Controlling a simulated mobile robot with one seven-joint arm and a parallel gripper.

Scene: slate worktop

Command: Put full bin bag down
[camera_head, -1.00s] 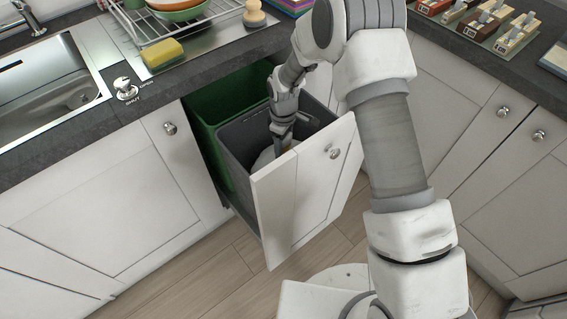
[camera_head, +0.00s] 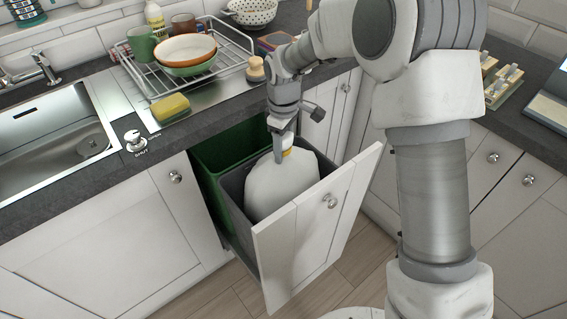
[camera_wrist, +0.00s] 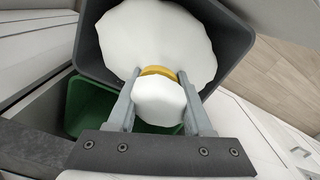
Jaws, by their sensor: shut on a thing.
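The full bin bag (camera_head: 279,187) is white and bulging, with a yellow tie at its neck. It is partly inside the dark grey bin (camera_head: 234,187) of the pull-out drawer, its upper part above the rim. My gripper (camera_head: 284,153) is above it, pointing down, shut on the bag's neck. In the wrist view the two fingers (camera_wrist: 159,104) stand on either side of the neck by the yellow tie, and the bag (camera_wrist: 158,38) hangs within the grey bin's walls (camera_wrist: 92,50). The bag's bottom is hidden in the bin.
A green bin (camera_head: 207,190) stands behind the grey one in the same drawer. The open white drawer front (camera_head: 312,232) juts into the room. The counter above holds a dish rack (camera_head: 205,85), a yellow sponge (camera_head: 171,107) and a sink (camera_head: 55,130). Wooden floor (camera_head: 215,299) is clear in front.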

